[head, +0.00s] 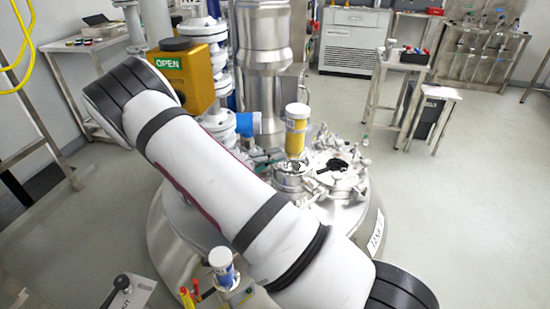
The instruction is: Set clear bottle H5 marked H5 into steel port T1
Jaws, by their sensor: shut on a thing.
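My arm crosses the view from the upper left to the lower right, and my gripper does not show. No bottle with a readable H5 mark is visible, so I cannot tell which is clear bottle H5. A bottle with yellow contents and a white cap (296,138) stands upright over a steel fitting (293,180) on the tank top. A white and blue capped container (222,264) stands at the lower left, in front of my arm. I cannot read a T1 mark on any port. My arm hides part of the tank top.
The steel tank (374,212) carries several fittings and clamps. An orange box marked OPEN (188,77) and a thick steel column (262,60) stand behind it. A side table (402,66) and a bottle rack (482,42) are at the back right.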

